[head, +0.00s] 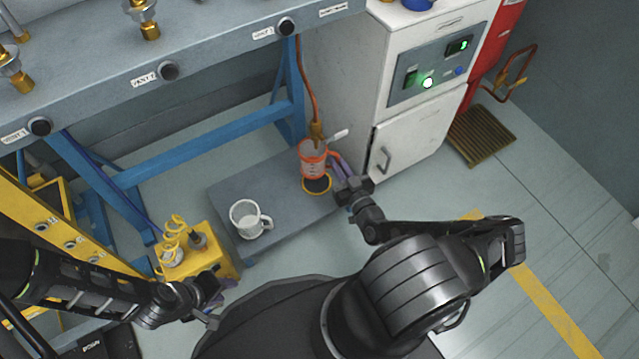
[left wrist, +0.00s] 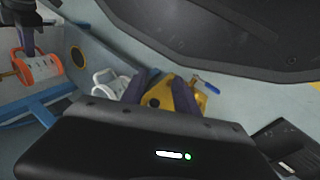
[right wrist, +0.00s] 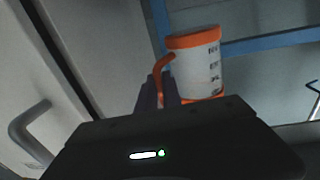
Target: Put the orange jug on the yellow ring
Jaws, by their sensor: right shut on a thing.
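The orange-rimmed, see-through jug (head: 313,160) is upright in the head view, below the copper pipe. My right gripper (head: 338,166) is shut on its handle; the handle (right wrist: 163,70) shows at the fingers in the right wrist view. The yellow ring (head: 317,193), with a dark centre, lies on the grey platform (head: 275,190). The jug appears above and just behind the ring, with a gap between them in the left wrist view, where the jug (left wrist: 38,72) and ring (left wrist: 78,57) both show. My left gripper (head: 222,292) is open and empty near the yellow box.
A white mug (head: 247,220) stands on the platform's left part. A yellow box (head: 205,255) with a coiled hose is left of it. The copper pipe (head: 309,85) hangs close over the jug. A white cabinet (head: 400,100) stands to the right, and blue bench legs (head: 215,145) behind.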

